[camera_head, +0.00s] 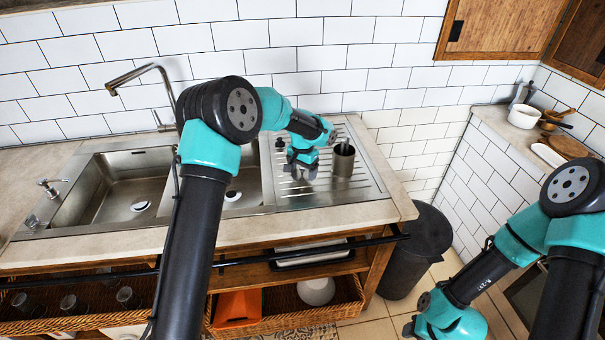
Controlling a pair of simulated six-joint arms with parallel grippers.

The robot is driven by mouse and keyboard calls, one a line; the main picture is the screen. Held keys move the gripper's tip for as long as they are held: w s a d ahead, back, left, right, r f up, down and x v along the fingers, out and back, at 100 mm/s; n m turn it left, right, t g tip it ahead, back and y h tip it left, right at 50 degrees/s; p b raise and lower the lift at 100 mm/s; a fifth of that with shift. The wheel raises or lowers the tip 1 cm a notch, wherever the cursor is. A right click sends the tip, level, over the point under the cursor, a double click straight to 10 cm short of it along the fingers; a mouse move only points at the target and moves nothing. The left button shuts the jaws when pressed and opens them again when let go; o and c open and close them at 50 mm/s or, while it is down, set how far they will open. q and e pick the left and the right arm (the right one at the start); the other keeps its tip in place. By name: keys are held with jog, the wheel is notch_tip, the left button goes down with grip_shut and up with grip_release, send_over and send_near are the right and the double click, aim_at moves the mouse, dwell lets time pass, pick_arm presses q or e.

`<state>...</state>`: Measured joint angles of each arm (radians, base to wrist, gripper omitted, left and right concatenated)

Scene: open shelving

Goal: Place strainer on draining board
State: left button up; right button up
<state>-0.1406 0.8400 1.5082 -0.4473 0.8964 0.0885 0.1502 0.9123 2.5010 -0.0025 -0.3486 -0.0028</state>
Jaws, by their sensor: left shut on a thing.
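The draining board (372,188) is the ridged steel area right of the sink basins. My left gripper (301,170) reaches down over its left part. It is shut on a small greyish thing, which I take to be the strainer; the fingers and wrist hide most of it, and I cannot tell whether it touches the board. A steel cylinder (343,162) with a dark opening stands upright on the board, just right of the gripper. My right arm is at the lower right; its wrist (447,318) shows, but its jaws cannot be made out.
Two sink basins (95,200) and a tall tap (150,75) lie to the left. A black bin (425,240) stands on the floor right of the counter. Wicker baskets (290,318) fill the shelf below.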

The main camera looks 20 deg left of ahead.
aim_at(302, 169)
pick_arm(q)
jog(key=shift+f, duration=0.8)
jog(key=shift+f, duration=0.1)
jog(key=o, duration=0.8)
notch_tip(302, 169, up, 12)
jog(key=shift+r, duration=0.1)
